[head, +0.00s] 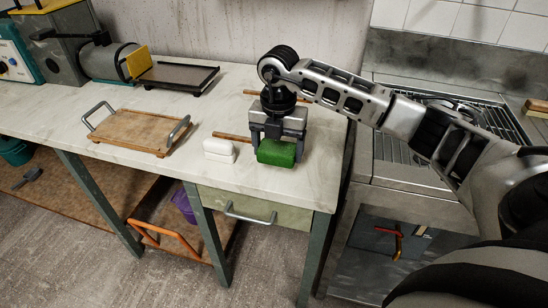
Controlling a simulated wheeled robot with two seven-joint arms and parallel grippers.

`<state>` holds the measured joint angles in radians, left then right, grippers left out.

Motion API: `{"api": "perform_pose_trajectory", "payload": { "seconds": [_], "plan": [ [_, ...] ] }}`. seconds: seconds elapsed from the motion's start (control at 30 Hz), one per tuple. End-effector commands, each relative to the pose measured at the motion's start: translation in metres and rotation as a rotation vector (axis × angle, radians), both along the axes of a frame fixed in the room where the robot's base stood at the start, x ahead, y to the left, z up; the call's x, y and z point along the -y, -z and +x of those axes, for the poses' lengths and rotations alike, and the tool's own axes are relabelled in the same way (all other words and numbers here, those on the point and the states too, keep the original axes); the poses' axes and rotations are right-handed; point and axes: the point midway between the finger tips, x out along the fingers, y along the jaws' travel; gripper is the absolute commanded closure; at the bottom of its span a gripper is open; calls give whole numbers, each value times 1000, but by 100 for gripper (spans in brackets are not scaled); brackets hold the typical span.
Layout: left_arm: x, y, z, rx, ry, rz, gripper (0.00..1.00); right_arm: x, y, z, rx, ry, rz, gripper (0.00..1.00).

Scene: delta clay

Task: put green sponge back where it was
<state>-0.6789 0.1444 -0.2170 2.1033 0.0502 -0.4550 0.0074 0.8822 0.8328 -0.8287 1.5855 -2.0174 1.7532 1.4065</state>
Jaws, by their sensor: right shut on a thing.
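The green sponge (276,153) is a small green block near the front right of the marble-topped table (199,115). My right gripper (277,139) points down from above and is shut on the sponge. Whether the sponge touches the tabletop or hangs just above it, I cannot tell. My left gripper is outside the view.
A white block (219,150) lies just left of the sponge. A brown stick (232,136) lies behind it, and another brown stick (262,93) lies farther back. A wooden tray with metal handles (128,132) stands to the left. A metal stove (440,120) is right of the table.

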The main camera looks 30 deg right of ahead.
Motion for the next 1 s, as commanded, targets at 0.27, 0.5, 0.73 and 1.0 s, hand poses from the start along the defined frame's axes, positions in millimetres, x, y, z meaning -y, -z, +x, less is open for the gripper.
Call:
{"api": "perform_pose_trajectory", "payload": {
  "seconds": [0.27,0.5,0.73,1.0],
  "plan": [
    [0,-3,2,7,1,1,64,-3,19,12,-3,-1,0,45],
    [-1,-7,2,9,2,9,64,-3,45,11,-1,-1,1,45],
    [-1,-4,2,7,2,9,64,-3,46,11,0,-1,0,45],
    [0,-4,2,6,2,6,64,-2,47,11,0,-1,0,2]
  ]
}}
